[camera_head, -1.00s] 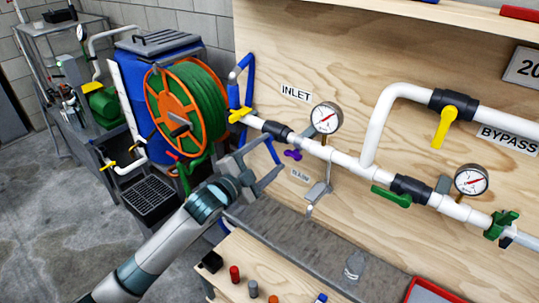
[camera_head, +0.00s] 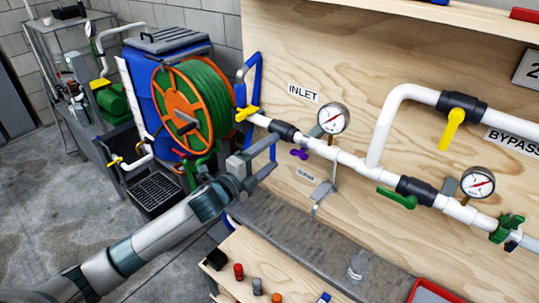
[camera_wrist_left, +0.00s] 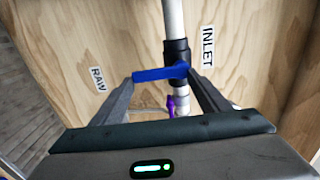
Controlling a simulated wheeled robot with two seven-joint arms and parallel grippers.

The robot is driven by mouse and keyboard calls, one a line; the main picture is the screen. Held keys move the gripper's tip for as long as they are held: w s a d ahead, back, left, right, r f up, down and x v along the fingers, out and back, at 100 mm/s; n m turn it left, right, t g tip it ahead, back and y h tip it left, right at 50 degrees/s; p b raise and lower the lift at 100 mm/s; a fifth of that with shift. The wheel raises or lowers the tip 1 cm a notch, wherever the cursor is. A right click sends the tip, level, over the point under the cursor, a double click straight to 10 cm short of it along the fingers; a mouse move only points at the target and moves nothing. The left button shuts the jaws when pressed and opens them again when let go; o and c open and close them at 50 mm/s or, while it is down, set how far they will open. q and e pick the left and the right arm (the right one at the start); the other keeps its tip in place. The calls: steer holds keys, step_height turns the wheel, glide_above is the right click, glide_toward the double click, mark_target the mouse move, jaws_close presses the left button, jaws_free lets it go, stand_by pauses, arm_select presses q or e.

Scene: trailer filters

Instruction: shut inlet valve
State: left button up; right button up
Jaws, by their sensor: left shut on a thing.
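The inlet valve has a black body (camera_head: 285,131) on the white pipe below the INLET label. In the left wrist view its blue lever handle (camera_wrist_left: 160,74) lies across the pipe, in front of the black body (camera_wrist_left: 178,50). My left gripper (camera_head: 275,153) is at this valve, its fingers pointing right toward the board. In the wrist view its two fingers (camera_wrist_left: 160,77) stand at either end of the blue handle and are shut on it. In the head view the handle is mostly hidden by the fingers. My right gripper is not in view.
A pressure gauge (camera_head: 332,118) and a purple handle (camera_head: 299,153) are close right of the gripper. A yellow handle (camera_head: 247,113) is up the pipe to the left. A hose reel (camera_head: 190,110) stands left. A bench with small parts (camera_head: 257,286) is below.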

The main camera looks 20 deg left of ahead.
arm_select(q)
steer(key=shift+f, duration=0.1)
steer(key=o, duration=1.5)
steer(key=b+v, duration=0.5)
steer(key=v, duration=1.2)
steer(key=shift+s, duration=0.2)
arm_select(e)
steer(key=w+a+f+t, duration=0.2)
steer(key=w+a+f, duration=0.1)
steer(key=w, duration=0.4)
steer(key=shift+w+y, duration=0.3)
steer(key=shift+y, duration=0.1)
arm_select(q)
steer(key=shift+a, duration=0.1)
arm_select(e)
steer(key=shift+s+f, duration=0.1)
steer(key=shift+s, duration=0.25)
